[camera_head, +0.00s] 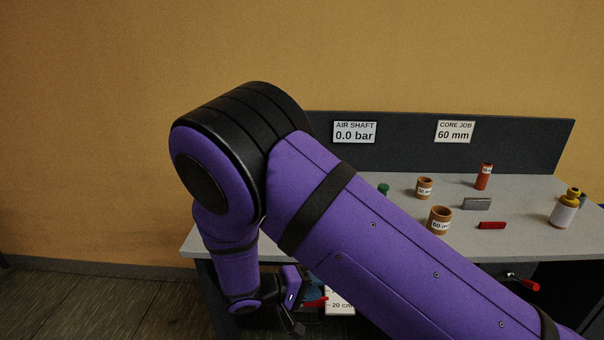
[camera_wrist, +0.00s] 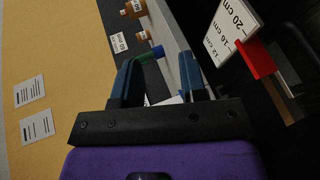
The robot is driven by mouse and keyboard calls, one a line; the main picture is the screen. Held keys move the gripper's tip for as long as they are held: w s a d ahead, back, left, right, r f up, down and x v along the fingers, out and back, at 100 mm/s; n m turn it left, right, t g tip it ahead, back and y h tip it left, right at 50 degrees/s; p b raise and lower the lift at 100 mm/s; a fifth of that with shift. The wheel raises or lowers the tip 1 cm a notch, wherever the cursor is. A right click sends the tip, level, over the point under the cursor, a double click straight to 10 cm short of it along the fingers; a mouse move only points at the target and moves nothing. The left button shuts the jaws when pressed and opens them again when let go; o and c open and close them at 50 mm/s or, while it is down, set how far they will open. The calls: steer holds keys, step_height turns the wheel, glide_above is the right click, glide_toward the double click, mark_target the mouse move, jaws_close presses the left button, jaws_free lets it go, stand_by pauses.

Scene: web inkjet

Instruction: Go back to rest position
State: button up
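My purple arm crosses the head view and bends down at its black elbow, left of the bench. My gripper (camera_wrist: 158,72) shows in the wrist view with two blue fingers spread apart. Nothing is clearly held between them. A green-topped thing (camera_wrist: 151,54) appears beyond the fingertips, by the left finger; it looks apart from them, but the gap is hard to judge. In the head view the wrist hangs low at the bench's front edge, and the fingertips are hard to make out.
The grey bench (camera_head: 530,235) carries brown cores (camera_head: 439,221), an orange-red cylinder (camera_head: 484,177), a red piece (camera_head: 492,226) and a yellow-topped bottle (camera_head: 565,210). Floor at left is clear.

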steer(key=s+d+r+m+g+y, duration=0.1)
steer(key=d+r+m+g+y, duration=0.2)
steer(key=d+r, duration=0.7)
steer(key=s+d+r+m+g+y, duration=0.1)
steer(key=s+d+r+g+y, duration=0.15)
steer(key=d+r+y, duration=0.75)
steer(key=s+d+r+t, duration=0.2)
steer(key=s+d+r, duration=0.1)
steer(key=s+r, duration=0.5)
steer(key=s+d+r+t, duration=0.3)
steer(key=s+d+r, duration=0.1)
steer(key=s+r, duration=0.5)
steer(key=shift+s+d+r, duration=0.15)
steer(key=shift+s+r, duration=0.15)
steer(key=shift+s, duration=0.05)
